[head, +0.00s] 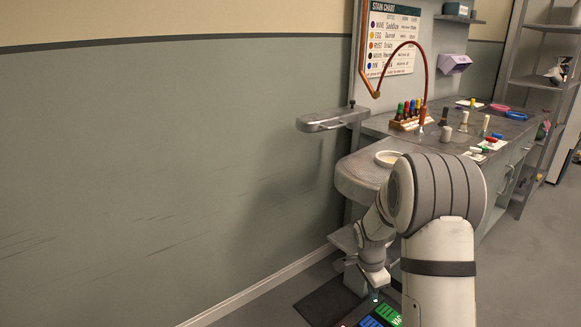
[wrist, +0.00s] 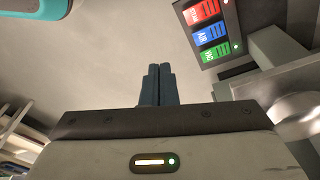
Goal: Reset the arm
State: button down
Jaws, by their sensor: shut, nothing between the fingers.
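My gripper (wrist: 158,72) shows in the wrist view with its two dark fingers pressed together and nothing between them. In the head view my arm reaches forward and bends down beside the near end of the workbench (head: 357,172), with the gripper (head: 374,294) low, above a dark pedal panel. The fingertips are small and hard to make out there.
The panel with red, blue and green labelled blocks (wrist: 211,32) is at upper right in the wrist view; its blue and green blocks (head: 380,316) show at the bottom of the head view. The bench holds a bottle rack (head: 410,124) and a dish (head: 388,158). The wall at left is bare.

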jog(key=s+a+r+n+p, duration=0.1)
jog(key=s+r+n+p, duration=0.2)
jog(key=r, duration=0.6)
jog(key=s+a+r+n+t+p, duration=0.15)
jog(key=s+r+p, duration=0.25)
jog(key=r, duration=0.4)
jog(key=s+a+r+n+p, duration=0.2)
jog(key=s+r+n+p, duration=0.15)
jog(key=r, duration=0.55)
jog(key=s+a+r+n+t+y+p, duration=0.1)
jog(key=s+r+n+p, duration=0.6)
jog(key=s+r, duration=0.8)
jog(key=a+y+p, duration=0.1)
jog(key=a+p, duration=0.1)
jog(key=shift+s+a+p, duration=0.15)
jog(key=shift+s+p, duration=0.15)
